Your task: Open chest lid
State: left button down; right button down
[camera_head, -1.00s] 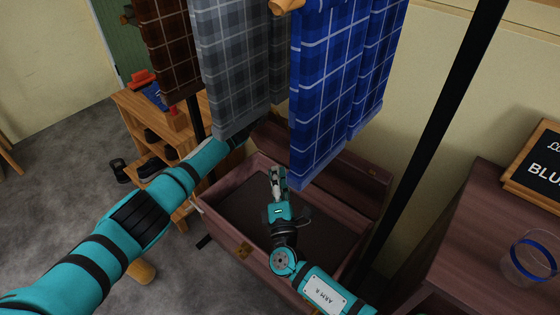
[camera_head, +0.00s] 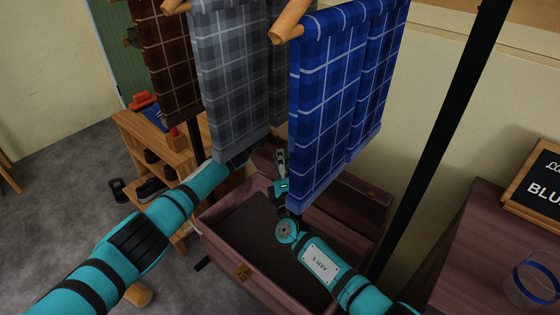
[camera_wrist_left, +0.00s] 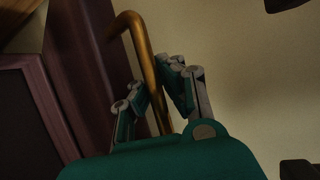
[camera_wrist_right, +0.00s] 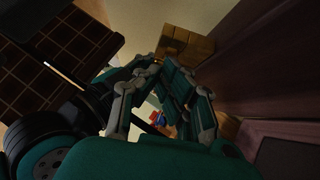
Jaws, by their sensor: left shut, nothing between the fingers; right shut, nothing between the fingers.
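The chest (camera_head: 222,262) is dark reddish wood with a brass latch on its front. Its lid (camera_head: 350,204) stands raised at the back, and the dark inside shows. My right gripper (camera_head: 281,160) is over the back of the chest near the lid, partly beside the hanging blue cloth; in the right wrist view its fingers (camera_wrist_right: 165,75) are closed and hold nothing. My left gripper's fingers (camera_wrist_left: 163,85) show in the left wrist view, closed and empty, next to a bent brass bar (camera_wrist_left: 148,62). In the head view the left gripper is hidden behind the grey cloth.
Blue (camera_head: 340,90), grey (camera_head: 230,85) and brown plaid cloths (camera_head: 165,60) hang above the chest. A black post (camera_head: 445,125) rises on the right, beside a dresser (camera_head: 455,245) with a sign and a glass. A wooden shoe shelf (camera_head: 150,135) stands behind left.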

pick_arm(q)
jog(key=shift+r, duration=0.25)
pick_arm(e)
jog(key=shift+w+r, duration=0.1)
pick_arm(q)
jog(key=shift+w+f, duration=0.1)
pick_arm(e)
jog(key=shift+w+d+r+m+g+h, duration=0.2)
jog(key=shift+w+d+r+m, duration=0.15)
jog(key=shift+w+d, duration=0.1)
jog(key=shift+w+d+r+m+g+h, duration=0.2)
jog(key=shift+w+d+m, duration=0.15)
jog(key=shift+w+d, duration=0.1)
pick_arm(q)
jog(key=c, duration=2)
grip_release()
jog(key=shift+a, duration=0.1)
jog(key=shift+o, duration=1)
jog(key=shift+a, duration=0.1)
jog(key=o, duration=0.4)
jog(key=shift+o, duration=0.3)
jog(key=shift+d, duration=0.2)
pick_arm(e)
jog(key=shift+s+a+r, duration=0.1)
jog(key=shift+s+a, duration=0.05)
jog(key=shift+a, duration=0.05)
pick_arm(q)
jog(key=shift+s, duration=0.2)
